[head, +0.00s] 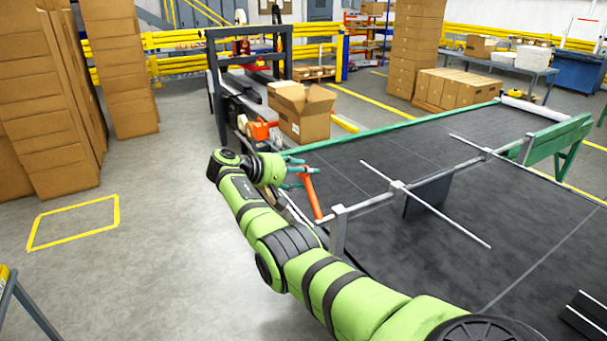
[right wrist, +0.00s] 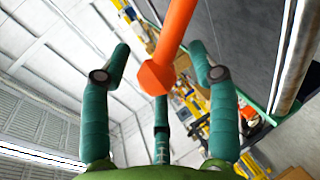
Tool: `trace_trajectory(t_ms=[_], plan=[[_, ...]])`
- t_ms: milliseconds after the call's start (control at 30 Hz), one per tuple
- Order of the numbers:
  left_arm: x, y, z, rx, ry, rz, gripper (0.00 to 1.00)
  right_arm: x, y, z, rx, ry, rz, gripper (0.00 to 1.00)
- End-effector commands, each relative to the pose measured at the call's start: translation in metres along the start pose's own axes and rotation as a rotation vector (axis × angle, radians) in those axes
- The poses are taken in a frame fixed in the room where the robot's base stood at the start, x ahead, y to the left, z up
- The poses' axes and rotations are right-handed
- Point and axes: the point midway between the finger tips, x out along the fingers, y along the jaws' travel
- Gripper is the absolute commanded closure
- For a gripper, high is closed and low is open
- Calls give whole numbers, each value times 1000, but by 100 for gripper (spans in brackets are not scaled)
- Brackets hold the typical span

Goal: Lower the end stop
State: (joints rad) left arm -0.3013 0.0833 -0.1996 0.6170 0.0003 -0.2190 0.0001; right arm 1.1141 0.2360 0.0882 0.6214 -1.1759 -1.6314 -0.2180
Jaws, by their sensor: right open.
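An orange lever (head: 310,194) stands up at the near left end of a grey crossbar (head: 368,207) over the dark conveyor belt. A dark plate (head: 428,194), which looks like the end stop, is under this bar; its lower edge is hard to judge. My right gripper (head: 296,172) is at the lever's upper end. In the right wrist view its teal fingers (right wrist: 160,85) are spread apart, and the lever's orange end (right wrist: 157,76) shows between them. The fingers are not closed on it; I cannot tell whether any touches. My left gripper is not in view.
The belt (head: 480,150) has a green side rail (head: 395,127) at the back. A thin grey rod (head: 425,205) crosses the bar. An open carton (head: 303,112) stands behind my right gripper. Stacked cartons (head: 45,100) stand left; the floor between is clear.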

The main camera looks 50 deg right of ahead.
Motion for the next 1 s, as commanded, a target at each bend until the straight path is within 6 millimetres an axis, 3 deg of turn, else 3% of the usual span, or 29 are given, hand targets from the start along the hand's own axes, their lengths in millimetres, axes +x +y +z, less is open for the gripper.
trace_trajectory(t_ms=[300, 500, 700, 1000], plan=[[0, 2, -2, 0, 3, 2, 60, -66, 0, -1, -2, 3, -1, 40], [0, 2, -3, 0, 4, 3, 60, -99, -1, 0, -3, 1, -2, 40], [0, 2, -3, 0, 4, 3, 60, -112, -1, 0, -3, 0, -2, 40], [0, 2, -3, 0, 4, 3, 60, -112, -1, 0, -3, -1, -1, 40]])
